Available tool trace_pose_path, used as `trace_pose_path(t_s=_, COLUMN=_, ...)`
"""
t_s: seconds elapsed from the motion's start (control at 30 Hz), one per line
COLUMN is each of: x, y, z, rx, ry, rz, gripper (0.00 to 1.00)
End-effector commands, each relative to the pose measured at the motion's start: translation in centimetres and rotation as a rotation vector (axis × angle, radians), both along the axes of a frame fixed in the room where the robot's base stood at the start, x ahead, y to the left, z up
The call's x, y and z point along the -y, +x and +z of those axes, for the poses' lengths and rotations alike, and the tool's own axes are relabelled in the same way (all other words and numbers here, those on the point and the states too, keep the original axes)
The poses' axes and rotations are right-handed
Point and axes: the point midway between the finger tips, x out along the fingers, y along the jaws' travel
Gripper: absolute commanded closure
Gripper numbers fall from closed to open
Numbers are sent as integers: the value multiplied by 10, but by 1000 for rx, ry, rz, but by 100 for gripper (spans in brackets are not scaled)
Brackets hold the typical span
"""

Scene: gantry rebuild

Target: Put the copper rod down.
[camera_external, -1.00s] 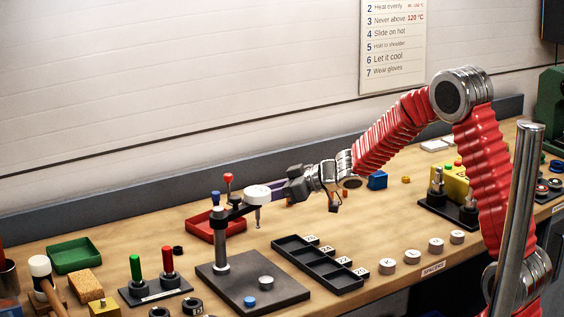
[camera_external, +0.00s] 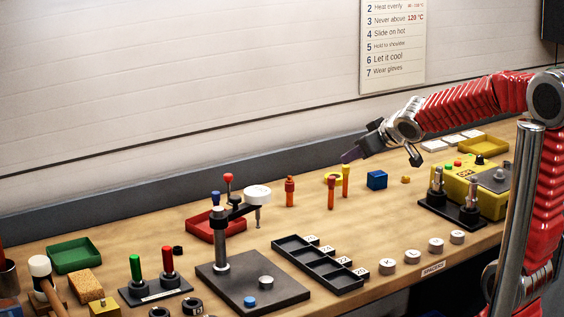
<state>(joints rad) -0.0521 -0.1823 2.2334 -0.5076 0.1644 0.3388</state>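My gripper (camera_external: 382,155) hangs above the back of the bench, tilted down to the left. Its two dark fingers are spread wide and I see nothing between them. An orange-brown rod (camera_external: 331,193), which looks like the copper rod, stands upright on the bench below and left of the gripper, apart from it. A red-orange piece with a collar (camera_external: 290,191) stands to its left. I cannot be sure by colour which is copper.
A black stand with a white-topped arm (camera_external: 257,194) and a black compartment tray (camera_external: 318,262) occupy the middle front. A blue block (camera_external: 377,180) and a yellow box (camera_external: 470,188) stand to the right. A red tray (camera_external: 205,228) lies behind the stand.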

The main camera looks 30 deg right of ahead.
Motion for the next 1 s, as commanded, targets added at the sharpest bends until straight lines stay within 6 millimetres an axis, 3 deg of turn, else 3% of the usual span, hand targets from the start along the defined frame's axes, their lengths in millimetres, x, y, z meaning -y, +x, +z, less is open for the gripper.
trace_pose_path(t_s=0.3, x=28, y=-103, z=-1, rx=-159, ry=27, rz=-121, gripper=70)
trace_pose_path(t_s=0.7, x=18, y=-235, z=-28, rx=-390, ry=126, rz=-141, gripper=70)
trace_pose_path(t_s=0.83, x=11, y=-260, z=-35, rx=-436, ry=151, rz=-127, gripper=70)
trace_pose_path(t_s=1.0, x=8, y=-268, z=-38, rx=-454, ry=158, rz=-122, gripper=70)
